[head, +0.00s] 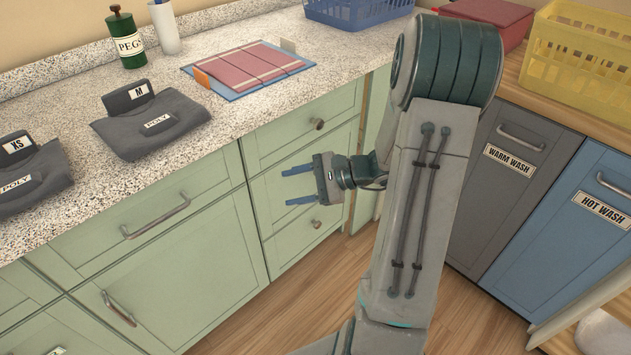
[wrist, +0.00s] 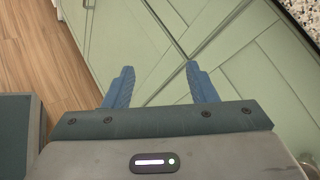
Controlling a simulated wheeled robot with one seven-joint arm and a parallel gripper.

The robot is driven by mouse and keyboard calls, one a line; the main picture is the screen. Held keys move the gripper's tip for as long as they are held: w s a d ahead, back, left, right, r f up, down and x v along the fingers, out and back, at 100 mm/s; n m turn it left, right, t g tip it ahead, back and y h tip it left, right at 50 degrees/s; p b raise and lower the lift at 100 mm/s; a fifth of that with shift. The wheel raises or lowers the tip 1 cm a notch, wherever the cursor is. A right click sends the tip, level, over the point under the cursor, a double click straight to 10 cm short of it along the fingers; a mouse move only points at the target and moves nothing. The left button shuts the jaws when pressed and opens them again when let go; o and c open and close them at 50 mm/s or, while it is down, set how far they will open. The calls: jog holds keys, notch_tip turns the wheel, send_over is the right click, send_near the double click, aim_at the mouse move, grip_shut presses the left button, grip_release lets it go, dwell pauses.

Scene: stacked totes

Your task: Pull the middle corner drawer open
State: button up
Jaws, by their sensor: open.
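The middle corner drawer (head: 266,203) is a pale green front in the narrow drawer stack by the corner, between a top and a bottom drawer. It looks shut. Its knob is not visible in the head view, where my gripper covers part of the front. My gripper (head: 286,187) is open and empty, with its blue fingers pointing left across the drawer front. In the wrist view the open fingers (wrist: 160,68) are in front of green panels, with nothing between them. I cannot tell whether they touch the front.
The top drawer's knob (head: 317,124) and the bottom drawer's knob (head: 316,224) show above and below my gripper. A speckled countertop (head: 230,115) overhangs the drawers. Grey and blue wash bins (head: 520,150) stand at right. Wooden floor (head: 250,325) is clear in front.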

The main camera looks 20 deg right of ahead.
jog(key=w+d+f+m+t+h+b, duration=0.25)
jog(key=d+f+m+t, duration=0.3)
jog(key=d+f, duration=0.3)
jog(key=w+d+f+m+t+h+b, duration=0.2)
jog(key=d+f+m+t+h+b, duration=0.25)
jog(key=d+f+m, duration=0.45)
jog(key=w+a, duration=0.1)
jog(key=w, duration=0.3)
jog(key=w+a+n+b, duration=0.1)
jog(key=w, duration=0.3)
jog(key=w+a+n+b, duration=0.1)
jog(key=w, duration=0.4)
jog(key=shift+a+r+t+y, duration=0.25)
jog(key=shift+r+t+y, duration=0.05)
jog(key=shift+r+y, duration=0.1)
grip_shut()
jog(key=shift+s, duration=0.1)
